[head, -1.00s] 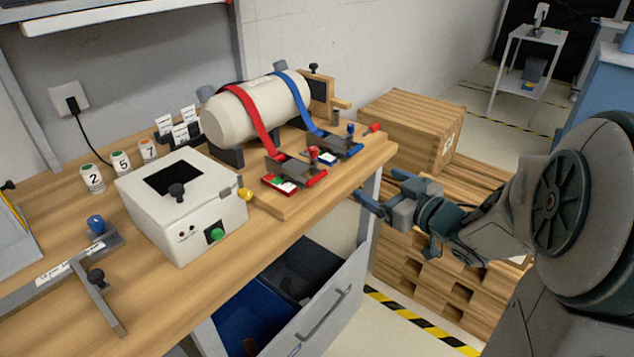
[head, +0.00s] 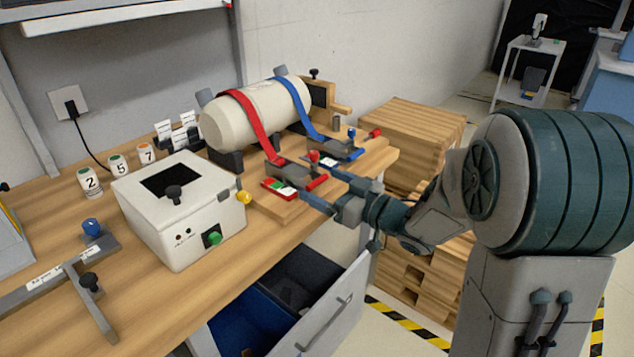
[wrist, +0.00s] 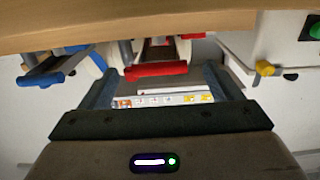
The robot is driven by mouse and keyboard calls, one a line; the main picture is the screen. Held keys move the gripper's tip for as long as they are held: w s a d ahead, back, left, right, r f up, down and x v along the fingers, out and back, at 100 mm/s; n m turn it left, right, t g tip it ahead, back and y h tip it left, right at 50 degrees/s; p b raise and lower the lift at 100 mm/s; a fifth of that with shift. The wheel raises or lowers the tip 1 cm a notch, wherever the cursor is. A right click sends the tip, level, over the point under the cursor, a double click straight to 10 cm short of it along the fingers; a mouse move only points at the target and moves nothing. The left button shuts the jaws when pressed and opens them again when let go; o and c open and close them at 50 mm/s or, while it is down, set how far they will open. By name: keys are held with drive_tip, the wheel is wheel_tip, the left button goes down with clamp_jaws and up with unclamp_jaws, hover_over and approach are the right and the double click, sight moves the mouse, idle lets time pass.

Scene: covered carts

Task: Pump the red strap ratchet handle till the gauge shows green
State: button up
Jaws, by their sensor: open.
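The red strap (head: 252,118) runs over a cream cylinder (head: 225,125) down to its ratchet on a wooden board. The red ratchet handle bar (head: 318,182) is at the ratchet's right end, and it also shows in the wrist view (wrist: 156,70). A small red-framed panel with green and white patches (head: 284,190), likely the gauge, lies at the ratchet's near side. My gripper (head: 315,181) is open at the handle, its fingers to either side of the red bar. In the wrist view the bar lies between the fingertips, with gaps at both ends. I cannot tell the gauge reading.
The blue strap (head: 295,100) and its ratchet with blue handle (wrist: 45,80) stand close beside the red one. A white box (head: 180,215) with a yellow knob (head: 243,197) is to the left. An open drawer (head: 320,310) juts out below the bench.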

sight(296, 172)
drive_tip(key=shift+x, duration=1.4)
